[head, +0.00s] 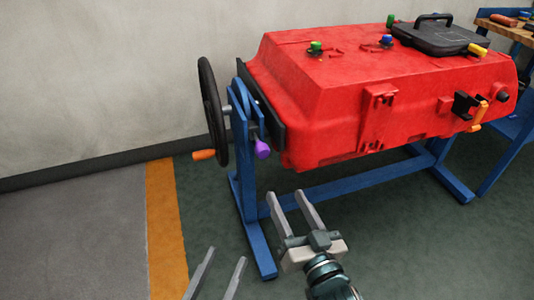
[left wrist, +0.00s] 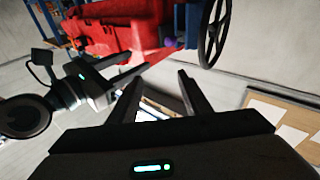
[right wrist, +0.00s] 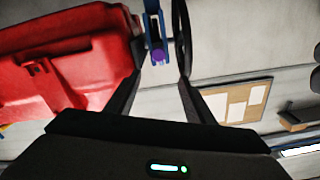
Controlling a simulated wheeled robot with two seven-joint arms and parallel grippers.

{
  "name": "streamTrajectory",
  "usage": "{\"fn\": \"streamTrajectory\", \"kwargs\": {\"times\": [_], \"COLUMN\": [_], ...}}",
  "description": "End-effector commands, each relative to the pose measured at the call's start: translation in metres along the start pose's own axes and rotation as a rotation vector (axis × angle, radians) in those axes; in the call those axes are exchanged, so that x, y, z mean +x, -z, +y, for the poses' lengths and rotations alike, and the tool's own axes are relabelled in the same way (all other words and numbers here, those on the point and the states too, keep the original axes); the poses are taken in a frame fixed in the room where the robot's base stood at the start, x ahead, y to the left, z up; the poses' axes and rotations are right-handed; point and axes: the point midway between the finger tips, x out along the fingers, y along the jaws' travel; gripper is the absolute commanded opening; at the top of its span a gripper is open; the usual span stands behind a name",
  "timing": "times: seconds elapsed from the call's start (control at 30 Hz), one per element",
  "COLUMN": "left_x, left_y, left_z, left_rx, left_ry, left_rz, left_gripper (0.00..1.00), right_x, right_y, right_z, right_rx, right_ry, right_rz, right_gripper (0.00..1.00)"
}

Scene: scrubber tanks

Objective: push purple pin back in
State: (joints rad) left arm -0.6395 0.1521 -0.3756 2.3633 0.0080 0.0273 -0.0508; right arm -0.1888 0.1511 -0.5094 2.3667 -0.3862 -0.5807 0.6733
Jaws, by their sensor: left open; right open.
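The purple pin (head: 263,149) sticks out of the blue stand at the left end of the red tank (head: 330,100), beside the handwheel. The purple pin also shows in the right wrist view (right wrist: 158,56), between and beyond the open fingers. My right gripper (head: 293,200) is open and empty, in front of and below the pin, apart from it. My left gripper (head: 222,264) is open and empty at the bottom of the head view, with only its fingers showing. In the left wrist view the pin is small and dark (left wrist: 169,42), and my right gripper shows at left.
The black handwheel (head: 212,112) with an orange handle (head: 204,155) stands left of the pin. The blue stand (head: 246,190) has feet reaching along the floor. A workbench (head: 505,28) stands at the right. The floor in front of the tank is clear.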

Motion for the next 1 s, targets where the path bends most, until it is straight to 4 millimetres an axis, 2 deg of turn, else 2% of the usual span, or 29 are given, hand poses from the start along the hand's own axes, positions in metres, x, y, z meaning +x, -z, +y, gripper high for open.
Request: {"fn": "streamTrajectory", "kwargs": {"times": [0.1,0.57,0.77,1.0], "left_x": [-0.002,-0.002,-0.002,-0.004], "left_y": [0.003,0.003,0.007,0.019], "left_z": [0.003,0.003,0.004,0.009], "left_rx": [-0.044,-0.040,-0.038,-0.035], "left_ry": [0.005,0.004,0.003,-0.005], "left_rz": [-0.014,-0.007,0.016,0.086], "left_gripper": [0.44,0.44,0.44,0.44], "right_x": [-0.002,0.003,0.017,0.049], "right_y": [-0.004,-0.004,-0.004,-0.005], "right_z": [0.004,0.003,0.003,0.004], "right_rx": [0.003,0.003,0.003,0.001], "right_ry": [-0.014,-0.012,-0.011,-0.011], "right_rz": [-0.019,-0.016,-0.014,-0.014], "right_gripper": [0.48,0.48,0.48,0.48]}}
